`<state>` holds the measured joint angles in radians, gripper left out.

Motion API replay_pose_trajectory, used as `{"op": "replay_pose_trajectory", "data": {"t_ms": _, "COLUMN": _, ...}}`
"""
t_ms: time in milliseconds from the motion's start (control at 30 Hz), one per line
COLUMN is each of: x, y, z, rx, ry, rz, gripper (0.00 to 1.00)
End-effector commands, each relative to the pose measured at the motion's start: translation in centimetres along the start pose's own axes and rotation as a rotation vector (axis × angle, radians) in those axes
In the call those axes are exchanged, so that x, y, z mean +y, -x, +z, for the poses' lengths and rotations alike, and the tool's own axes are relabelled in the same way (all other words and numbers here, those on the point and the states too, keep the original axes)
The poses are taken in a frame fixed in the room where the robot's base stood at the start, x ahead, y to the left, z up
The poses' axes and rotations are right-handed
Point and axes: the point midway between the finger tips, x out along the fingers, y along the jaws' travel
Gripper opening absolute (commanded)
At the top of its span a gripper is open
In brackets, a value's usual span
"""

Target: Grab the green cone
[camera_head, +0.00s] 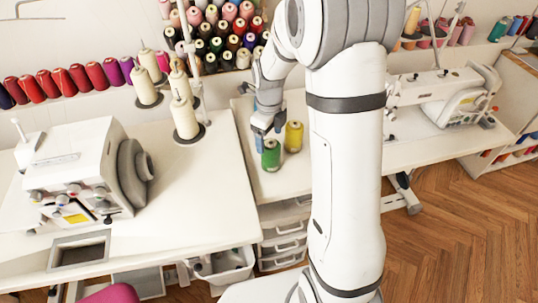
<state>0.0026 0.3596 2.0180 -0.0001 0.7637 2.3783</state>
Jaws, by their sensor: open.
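A green cone (271,156) of thread stands upright on the white table, left of my arm. My gripper (264,137) points down just above it, with its fingertips at about the cone's top. The gripper is open. I cannot tell from this view whether the fingers sit around the cone's top or touch it. A yellow cone (293,137) stands close behind and to the right of the green one.
A white sewing machine (85,175) stands on the left table, with tall cream cones (185,118) near its back edge. Another sewing machine (450,95) stands at right. Racks of coloured spools (225,30) line the wall. The table front near the green cone is clear.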

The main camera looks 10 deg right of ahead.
Motion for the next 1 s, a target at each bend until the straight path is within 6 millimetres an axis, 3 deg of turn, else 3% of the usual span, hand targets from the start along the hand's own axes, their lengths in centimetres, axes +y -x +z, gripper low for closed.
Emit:
{"op": "replay_pose_trajectory", "data": {"t_ms": 300, "x": -0.3, "y": -4.1, "z": -0.4, "rx": 0.0, "ry": -0.001, "rz": 0.0, "gripper": 0.77}}
{"op": "replay_pose_trajectory", "data": {"t_ms": 567, "x": -0.4, "y": -4.3, "z": -0.4, "rx": -0.001, "ry": -0.001, "rz": -0.001, "gripper": 0.77}}
{"op": "replay_pose_trajectory", "data": {"t_ms": 1000, "x": -0.4, "y": -4.3, "z": -0.5, "rx": -0.001, "ry": -0.001, "rz": -0.001, "gripper": 0.41}}
